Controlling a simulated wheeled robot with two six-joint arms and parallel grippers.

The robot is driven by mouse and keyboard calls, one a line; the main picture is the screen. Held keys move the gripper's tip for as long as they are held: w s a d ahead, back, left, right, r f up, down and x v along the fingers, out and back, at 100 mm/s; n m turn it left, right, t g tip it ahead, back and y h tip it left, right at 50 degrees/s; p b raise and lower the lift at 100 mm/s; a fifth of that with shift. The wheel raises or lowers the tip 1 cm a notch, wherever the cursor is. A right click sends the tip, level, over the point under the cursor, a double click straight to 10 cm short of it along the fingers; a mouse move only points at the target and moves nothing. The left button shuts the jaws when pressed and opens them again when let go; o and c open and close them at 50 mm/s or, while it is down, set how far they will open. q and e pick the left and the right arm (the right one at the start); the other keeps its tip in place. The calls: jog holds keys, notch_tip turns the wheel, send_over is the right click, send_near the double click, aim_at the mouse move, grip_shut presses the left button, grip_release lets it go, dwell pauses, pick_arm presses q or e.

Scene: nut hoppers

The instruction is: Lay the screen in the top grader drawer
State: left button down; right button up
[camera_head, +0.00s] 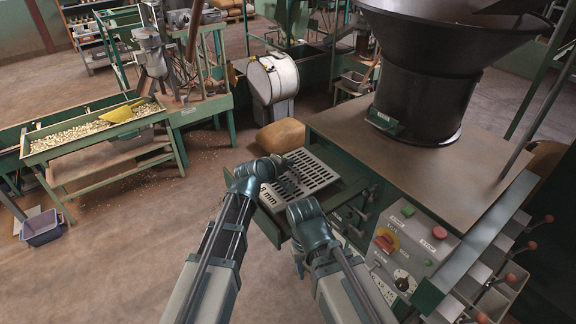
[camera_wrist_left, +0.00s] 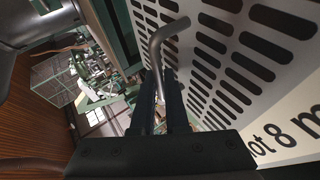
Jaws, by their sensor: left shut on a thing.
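The screen (camera_head: 318,172) is a pale metal plate with rows of dark slots. In the left wrist view the screen (camera_wrist_left: 290,85) fills the right side, with printed lettering ending in "ot 8 m". My left gripper (camera_head: 283,170) is at its left edge, shut on its bent metal handle (camera_wrist_left: 158,62). The screen is over the pulled-out green top drawer (camera_head: 268,228) of the grader; I cannot tell whether it touches the drawer. My right arm's wrist is just in front of the drawer; its gripper fingers are hidden.
The grader (camera_head: 350,135) has a large black hopper (camera_head: 420,85) on top and a control panel (camera_head: 408,245) with buttons in front. A filled sack (camera_head: 281,136) lies behind the drawer. A tray table of nuts (camera_head: 90,135) stands at left.

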aim_at(288, 178)
pick_arm(q)
jog(key=shift+f+b, duration=2.6)
jog(key=shift+f, duration=0.25)
jog(key=c, duration=0.8)
grip_release()
jog(key=shift+c, duration=0.2)
jog(key=p+v, duration=0.6)
jog(key=v, duration=0.6)
jog(key=shift+s+r+p, duration=0.3)
jog(key=shift+r+p, duration=0.05)
jog(key=shift+p, duration=0.05)
jog(key=shift+s+a+r, duration=0.2)
jog(key=shift+s+a, duration=0.15)
jog(key=shift+s, duration=0.1)
